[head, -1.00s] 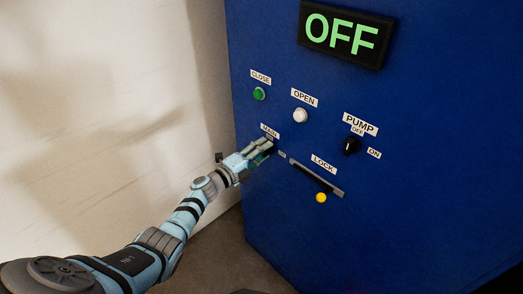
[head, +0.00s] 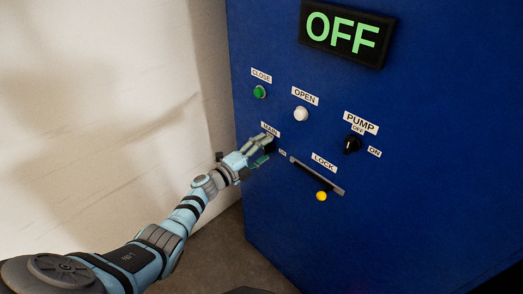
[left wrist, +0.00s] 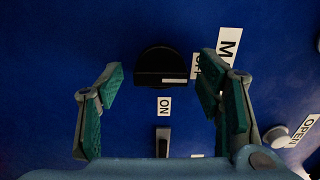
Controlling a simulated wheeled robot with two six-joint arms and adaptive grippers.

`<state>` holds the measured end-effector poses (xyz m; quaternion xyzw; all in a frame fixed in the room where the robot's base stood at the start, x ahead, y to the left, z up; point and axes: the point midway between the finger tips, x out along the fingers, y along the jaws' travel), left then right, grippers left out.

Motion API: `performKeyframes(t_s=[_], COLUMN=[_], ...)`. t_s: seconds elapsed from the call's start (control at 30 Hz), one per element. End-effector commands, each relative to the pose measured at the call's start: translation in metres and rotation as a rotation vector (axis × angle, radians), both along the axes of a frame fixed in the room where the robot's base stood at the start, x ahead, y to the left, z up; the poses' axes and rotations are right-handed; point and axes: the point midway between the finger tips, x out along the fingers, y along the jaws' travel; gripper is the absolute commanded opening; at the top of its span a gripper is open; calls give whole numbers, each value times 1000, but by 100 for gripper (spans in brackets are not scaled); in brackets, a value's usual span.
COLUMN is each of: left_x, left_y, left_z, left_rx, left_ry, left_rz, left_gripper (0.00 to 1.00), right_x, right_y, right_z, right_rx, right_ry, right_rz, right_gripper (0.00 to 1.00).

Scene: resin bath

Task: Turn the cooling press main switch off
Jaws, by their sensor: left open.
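The main switch is a black round knob (left wrist: 160,62) on the blue press panel. In the left wrist view its white mark points right, towards the partly covered OFF label (left wrist: 196,70); the ON label (left wrist: 164,106) is below. In the head view the knob (head: 270,147) is partly hidden by my left gripper (head: 264,151), under the MAIN label (head: 270,129). My left gripper (left wrist: 165,98) is open, its green-padded fingers apart on either side of the knob with clear gaps. The display (head: 342,33) reads OFF in green. My right gripper is not in view.
The green CLOSE button (head: 259,91), white OPEN button (head: 300,114) and black PUMP knob (head: 352,144) are on the same panel. The LOCK slot (head: 316,175) with a yellow knob (head: 321,196) is lower right. A pale wall stands left.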

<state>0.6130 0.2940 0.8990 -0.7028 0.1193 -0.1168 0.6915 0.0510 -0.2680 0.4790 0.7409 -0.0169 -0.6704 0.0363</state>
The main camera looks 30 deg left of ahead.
Motion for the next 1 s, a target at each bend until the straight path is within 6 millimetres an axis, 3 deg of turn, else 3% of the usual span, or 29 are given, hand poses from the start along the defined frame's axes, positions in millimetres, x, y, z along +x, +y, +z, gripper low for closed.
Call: performKeyframes(t_s=[0.13,0.23,0.5,0.6,0.73,1.0], left_x=[-3,-17,-86,-103,-113,-114], left_y=[1,7,30,36,40,40], left_z=[0,-2,-1,-1,0,0], left_rx=[2,4,4,3,0,0], left_ry=[-2,1,3,1,0,0], left_rz=[0,2,-2,0,-1,0], left_gripper=[60,60,60,60,60,60], right_x=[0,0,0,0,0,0], right_y=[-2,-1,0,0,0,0], right_z=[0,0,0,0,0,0], right_rx=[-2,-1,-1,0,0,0], right_ry=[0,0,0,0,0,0], right_rz=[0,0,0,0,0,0], right_gripper=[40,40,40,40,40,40])
